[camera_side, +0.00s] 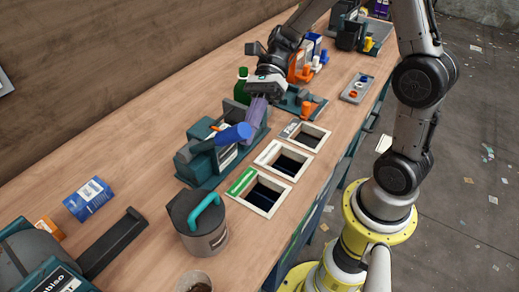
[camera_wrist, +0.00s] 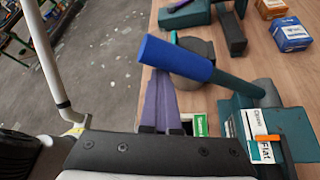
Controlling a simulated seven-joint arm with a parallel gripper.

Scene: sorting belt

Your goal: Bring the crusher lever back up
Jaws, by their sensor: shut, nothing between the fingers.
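The crusher (camera_side: 207,165) is a teal machine on the bench, left of the framed openings. Its lever, a teal rod with a blue handle (camera_side: 235,133), lies low, close to level, with the handle end toward my gripper. In the wrist view the blue handle (camera_wrist: 175,57) crosses in front of my finger ends, and the teal rod (camera_wrist: 240,85) runs to the crusher body at right. My gripper (camera_side: 252,124) points down beside the handle's end, purple fingers shut and empty. The fingertips are partly hidden by the handle; I cannot tell whether they touch it.
Three framed bins (camera_side: 231,191) are sunk in the bench front. A grey canister (camera_side: 203,235) with a teal handle stands nearer the camera. A blue box (camera_side: 88,199) lies at left. A green bottle (camera_side: 242,86) and orange items (camera_side: 300,66) stand behind my gripper.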

